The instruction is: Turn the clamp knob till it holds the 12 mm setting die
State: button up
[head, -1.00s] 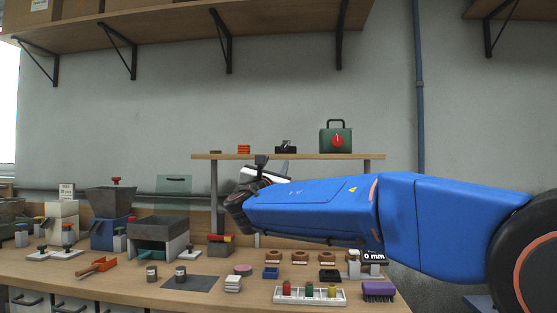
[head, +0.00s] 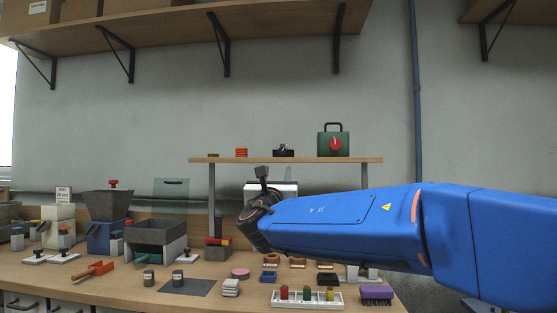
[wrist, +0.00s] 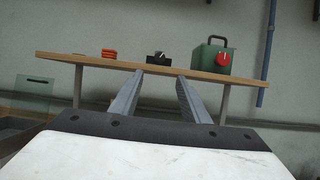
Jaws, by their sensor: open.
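My gripper (wrist: 160,75) is open and empty. In the wrist view its two grey fingers point toward the raised wooden shelf (wrist: 90,60), below a small black block with a pale knob-like part (wrist: 157,57). This block also stands on the shelf in the head view (head: 284,151). A green case with a red knob (head: 334,143) stands to its right, and shows in the wrist view too (wrist: 224,60). I cannot tell which part is the clamp knob. No 12 mm marking is legible, so I cannot pick out the setting die.
Orange stacked pieces (head: 241,153) sit left on the shelf. The bench below holds a grey hopper on a blue base (head: 108,207), a white tray with coloured pegs (head: 307,298), a purple brush (head: 376,294) and several small parts. My arm covers the bench's right rear.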

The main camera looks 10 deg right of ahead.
aim_at(282, 151)
jog(key=x, duration=1.7)
jog(key=shift+w, duration=0.15)
